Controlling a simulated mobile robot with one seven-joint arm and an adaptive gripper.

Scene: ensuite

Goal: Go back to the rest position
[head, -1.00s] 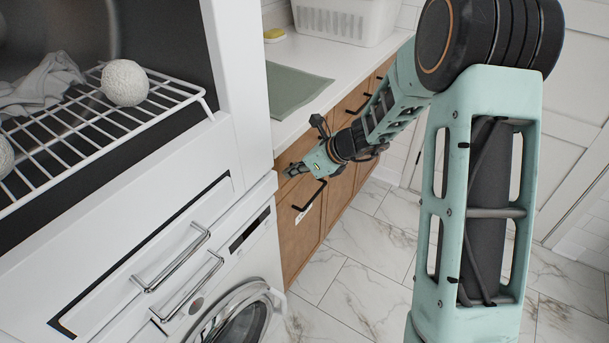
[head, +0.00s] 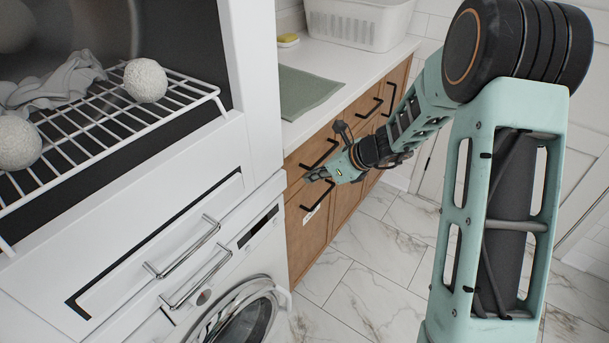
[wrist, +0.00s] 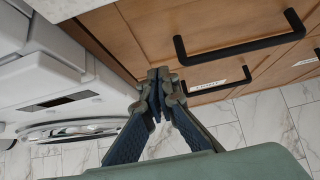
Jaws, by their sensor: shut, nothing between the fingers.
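My gripper (head: 318,174) is in front of the wooden drawer fronts (head: 304,225), to the right of the white machines. In the wrist view my gripper (wrist: 159,76) has its fingertips together with nothing between them. A black drawer handle (wrist: 240,42) lies just to the right of the fingertips there. I cannot tell whether the fingertips touch the wood behind them. My arm reaches from the right side of the head view, bent at the elbow.
A white machine with a wire rack (head: 120,105) holding a cloth (head: 55,82) and pale balls (head: 145,80) stands left. A washer with a round door (head: 245,318) is below. The counter holds a green mat (head: 303,92) and white basket (head: 365,22). Marble floor (head: 365,265) is clear.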

